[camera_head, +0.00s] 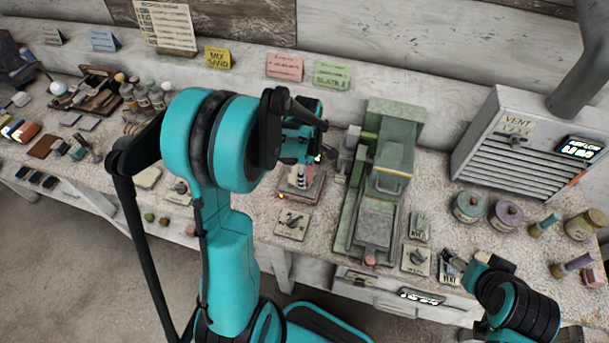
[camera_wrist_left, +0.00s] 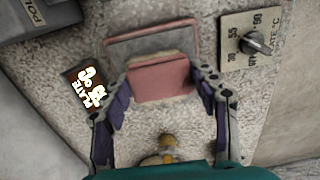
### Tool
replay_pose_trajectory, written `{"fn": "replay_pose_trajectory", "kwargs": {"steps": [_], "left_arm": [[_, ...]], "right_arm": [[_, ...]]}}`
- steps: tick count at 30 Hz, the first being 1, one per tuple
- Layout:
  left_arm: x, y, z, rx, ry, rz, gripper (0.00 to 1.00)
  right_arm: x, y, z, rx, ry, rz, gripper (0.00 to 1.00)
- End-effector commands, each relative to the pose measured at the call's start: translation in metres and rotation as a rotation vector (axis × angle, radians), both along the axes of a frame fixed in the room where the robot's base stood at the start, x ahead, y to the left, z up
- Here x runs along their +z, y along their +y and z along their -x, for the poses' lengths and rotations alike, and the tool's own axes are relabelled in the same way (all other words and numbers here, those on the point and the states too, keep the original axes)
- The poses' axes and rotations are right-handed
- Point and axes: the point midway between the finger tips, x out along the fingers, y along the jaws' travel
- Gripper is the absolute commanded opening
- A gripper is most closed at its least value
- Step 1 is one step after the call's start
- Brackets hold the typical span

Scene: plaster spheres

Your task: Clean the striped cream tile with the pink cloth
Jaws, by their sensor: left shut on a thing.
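My left gripper (camera_wrist_left: 161,84) is shut on a folded pink cloth (camera_wrist_left: 160,80), seen between its purple finger pads in the left wrist view. A thin cream edge (camera_wrist_left: 150,57) shows just behind the cloth; it may be the cream tile, but no stripes can be made out. Cloth and cream edge lie over a grey plate with a pink rim (camera_wrist_left: 195,38). In the head view my left arm hides most of the gripper, and the pink-rimmed plate (camera_head: 317,190) shows below it. My right gripper (camera_head: 453,268) is at the lower right, too small to read.
A dial panel (camera_wrist_left: 252,42) stands right of the plate and a lit display (camera_wrist_left: 88,90) left of it. A green machine (camera_head: 385,180) stands right of my left gripper in the head view. Lidded jars (camera_head: 467,207) and a vent box (camera_head: 525,140) are further right.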

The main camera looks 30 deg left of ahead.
Motion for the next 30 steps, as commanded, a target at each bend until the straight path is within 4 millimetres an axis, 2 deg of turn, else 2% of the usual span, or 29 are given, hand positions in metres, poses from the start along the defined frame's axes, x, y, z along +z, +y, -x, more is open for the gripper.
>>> {"fn": "replay_pose_trajectory", "kwargs": {"steps": [5,14,24,30], "left_arm": [[0.001,0.003,-0.011,0.000,0.000,0.000,0.36],[0.002,0.003,-0.012,0.000,0.000,0.000,0.36],[0.015,-0.002,0.007,0.000,0.000,0.000,0.36],[0.015,-0.002,0.009,0.000,0.000,0.000,0.36]], "right_arm": [[-0.001,0.000,0.000,0.000,0.000,0.000,0.84],[0.000,0.000,0.000,0.000,0.000,0.000,0.84],[0.010,0.000,0.000,0.000,0.000,0.000,0.84],[0.010,0.000,0.000,0.000,0.000,0.000,0.84]]}}
